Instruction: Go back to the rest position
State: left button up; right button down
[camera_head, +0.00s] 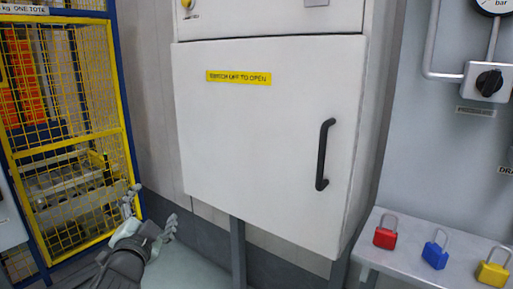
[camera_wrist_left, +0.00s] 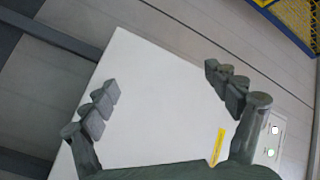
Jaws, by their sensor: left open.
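My left gripper (camera_head: 150,216) is at the lower left of the head view, in front of and to the left of the white cabinet (camera_head: 262,130). Its fingers are spread open with nothing between them. In the left wrist view the open gripper (camera_wrist_left: 165,105) frames part of the white cabinet (camera_wrist_left: 150,90). The cabinet door is shut. It has a black handle (camera_head: 325,154) on its right side and a yellow "switch off to open" label (camera_head: 239,77). My right gripper is in neither view.
A yellow mesh cage (camera_head: 128,110) with orange totes (camera_head: 20,80) stands at the left. A shelf at the lower right bears a red padlock (camera_head: 385,237), a blue padlock (camera_head: 435,254) and a yellow padlock (camera_head: 492,273). A black rotary switch (camera_head: 489,82) is on the right wall.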

pick_arm(q)
jog(key=s+a+f+n+g, duration=0.1)
jog(key=s+f+n+g, duration=0.1)
jog(key=s+f+g, duration=0.2)
jog(key=s+a+f+n+g, duration=0.1)
jog(key=s+f+n+g, duration=0.1)
jog(key=s+f, duration=0.8)
jog(key=s+a+f+n+g, duration=0.1)
jog(key=s+f+g, duration=0.4)
jog(key=f, duration=1.2)
jog(key=s+n, duration=0.1)
jog(key=s, duration=0.2)
jog(key=shift+f+g+p, duration=0.3)
jog(key=shift+f, duration=0.1)
jog(key=s+f+g, duration=0.1)
jog(key=s+f, duration=0.1)
jog(key=s, duration=0.2)
jog(key=s+f+n+g, duration=0.1)
jog(key=s+f, duration=0.1)
jog(key=s, duration=0.1)
jog(key=s+f+g, duration=0.1)
jog(key=s+f, duration=0.1)
jog(key=s, duration=0.2)
jog(key=shift+s+d+g+h, duration=0.25)
jog(key=shift+s+g+h, duration=0.05)
jog(key=shift+s, duration=0.05)
jog(key=shift+c, duration=0.3)
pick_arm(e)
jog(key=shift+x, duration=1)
